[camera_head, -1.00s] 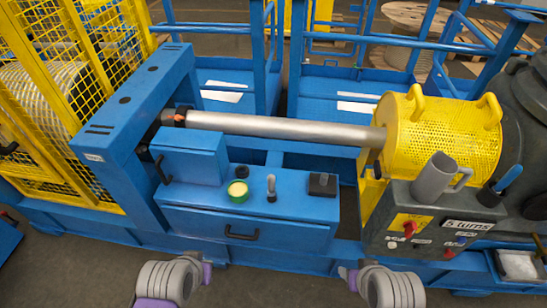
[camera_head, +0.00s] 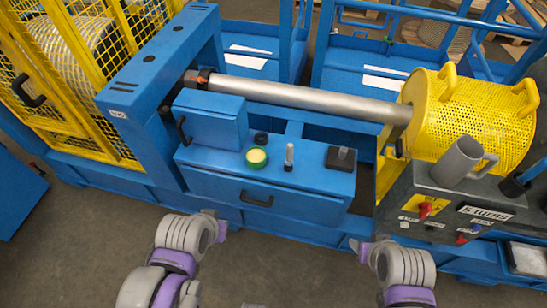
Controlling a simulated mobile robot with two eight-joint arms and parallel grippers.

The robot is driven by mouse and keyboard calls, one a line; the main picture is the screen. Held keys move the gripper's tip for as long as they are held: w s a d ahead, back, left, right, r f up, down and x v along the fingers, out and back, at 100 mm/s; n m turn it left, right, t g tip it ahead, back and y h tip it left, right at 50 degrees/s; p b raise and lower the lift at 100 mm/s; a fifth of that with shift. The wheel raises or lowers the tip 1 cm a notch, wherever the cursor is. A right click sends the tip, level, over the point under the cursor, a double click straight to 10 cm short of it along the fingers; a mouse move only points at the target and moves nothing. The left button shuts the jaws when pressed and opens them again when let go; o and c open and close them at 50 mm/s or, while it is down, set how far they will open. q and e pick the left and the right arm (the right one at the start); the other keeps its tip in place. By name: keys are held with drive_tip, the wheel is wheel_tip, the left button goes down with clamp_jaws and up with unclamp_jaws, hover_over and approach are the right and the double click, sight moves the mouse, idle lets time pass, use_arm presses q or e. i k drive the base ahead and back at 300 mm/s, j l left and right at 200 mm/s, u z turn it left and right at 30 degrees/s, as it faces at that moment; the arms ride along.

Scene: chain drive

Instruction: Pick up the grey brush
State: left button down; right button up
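A small grey upright piece with a dark base (camera_head: 289,158) stands on the blue bench top, right of the yellow-green round button. A black block with a grey knob (camera_head: 341,158) sits further right on the same top. I cannot tell for sure which of these is the grey brush; bristles do not show clearly.
A blue box (camera_head: 211,119) with a black handle stands left on the bench. A steel shaft (camera_head: 300,95) runs behind it to a yellow perforated guard (camera_head: 475,120). Bare floor lies in front.

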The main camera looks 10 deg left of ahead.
sight(288, 165)
drive_tip(key=i+j+z, duration=0.15)
drive_tip(key=z, duration=0.25)
drive_tip(key=i+j+z, duration=0.1)
drive_tip(key=z, duration=0.3)
drive_tip(key=i+j+z, duration=0.1)
drive_tip(key=j+z, duration=0.3)
drive_tip(key=l, duration=0.1)
